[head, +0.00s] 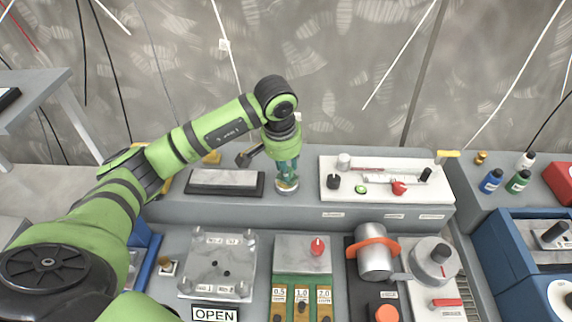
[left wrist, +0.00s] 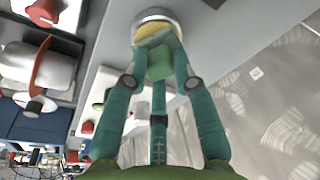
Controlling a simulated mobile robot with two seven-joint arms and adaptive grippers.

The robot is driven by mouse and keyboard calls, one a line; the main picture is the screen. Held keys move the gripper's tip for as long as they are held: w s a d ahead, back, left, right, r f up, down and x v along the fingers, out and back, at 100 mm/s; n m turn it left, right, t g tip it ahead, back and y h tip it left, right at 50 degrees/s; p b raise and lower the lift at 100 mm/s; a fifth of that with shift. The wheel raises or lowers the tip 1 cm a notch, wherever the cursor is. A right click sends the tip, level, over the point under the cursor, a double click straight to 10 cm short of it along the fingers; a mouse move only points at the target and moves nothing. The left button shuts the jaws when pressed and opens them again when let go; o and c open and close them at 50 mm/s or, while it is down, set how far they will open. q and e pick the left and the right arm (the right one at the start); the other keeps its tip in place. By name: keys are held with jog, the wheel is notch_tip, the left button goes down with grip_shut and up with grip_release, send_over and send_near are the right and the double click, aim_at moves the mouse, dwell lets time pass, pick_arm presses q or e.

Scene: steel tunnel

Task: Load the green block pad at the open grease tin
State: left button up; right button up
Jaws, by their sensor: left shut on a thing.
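My left gripper (head: 288,172) points down over the round metal grease tin (head: 288,186) on the raised grey ledge. In the left wrist view its teal fingers (left wrist: 158,82) are shut on the green block pad (left wrist: 162,62). The pad's far end is at the tin's mouth, where yellow grease (left wrist: 152,33) shows inside the pale rim (left wrist: 150,15). I cannot tell whether the pad touches the grease. In the head view the fingers hide most of the pad and part of the tin. My right gripper is in neither view.
A grey block on a black tray (head: 225,182) lies left of the tin. A white panel (head: 385,200) with knobs stands close on its right. In front are a clear plate (head: 218,265), a metal cylinder with an orange band (head: 374,262) and a dial (head: 435,258).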

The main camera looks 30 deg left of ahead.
pick_arm(q)
jog(key=shift+f+b, duration=0.3)
jog(key=shift+f, duration=0.05)
dwell(0.6)
jog(key=shift+s, duration=0.1)
jog(key=shift+r+p, duration=0.5)
jog(key=shift+r, duration=0.35)
jog(key=shift+r+p, duration=1.15)
jog(key=shift+r, duration=1.55)
grip_shut()
